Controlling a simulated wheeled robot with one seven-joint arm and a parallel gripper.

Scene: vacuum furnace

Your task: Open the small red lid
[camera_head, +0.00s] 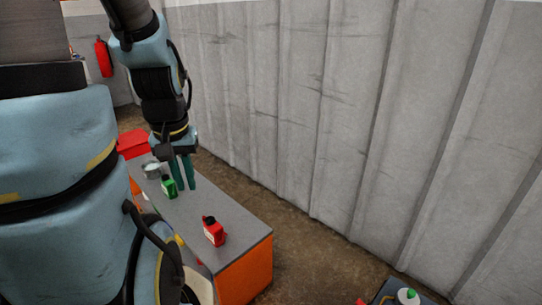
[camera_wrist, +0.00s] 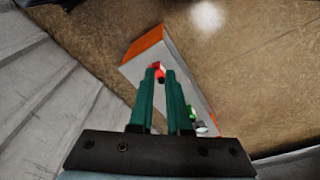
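I cannot pick out a separate small red lid. In the wrist view this red bottle (camera_wrist: 160,75) appears beyond and between my fingertips. My gripper (camera_head: 187,188) has two teal fingers pointing down above the bench, behind the red bottle and beside a green bottle. In the wrist view my gripper (camera_wrist: 160,74) shows a gap between its fingers, with nothing held. A red box (camera_head: 132,143) is at the bench's far end; its lid detail is too small to tell.
The green bottle (camera_head: 169,187) and a silver pot (camera_head: 152,170) stand on the bench left of my fingers. A grey corrugated wall (camera_head: 330,110) runs along the right, with bare floor between. A white bottle with a green cap (camera_head: 407,297) stands at the lower right.

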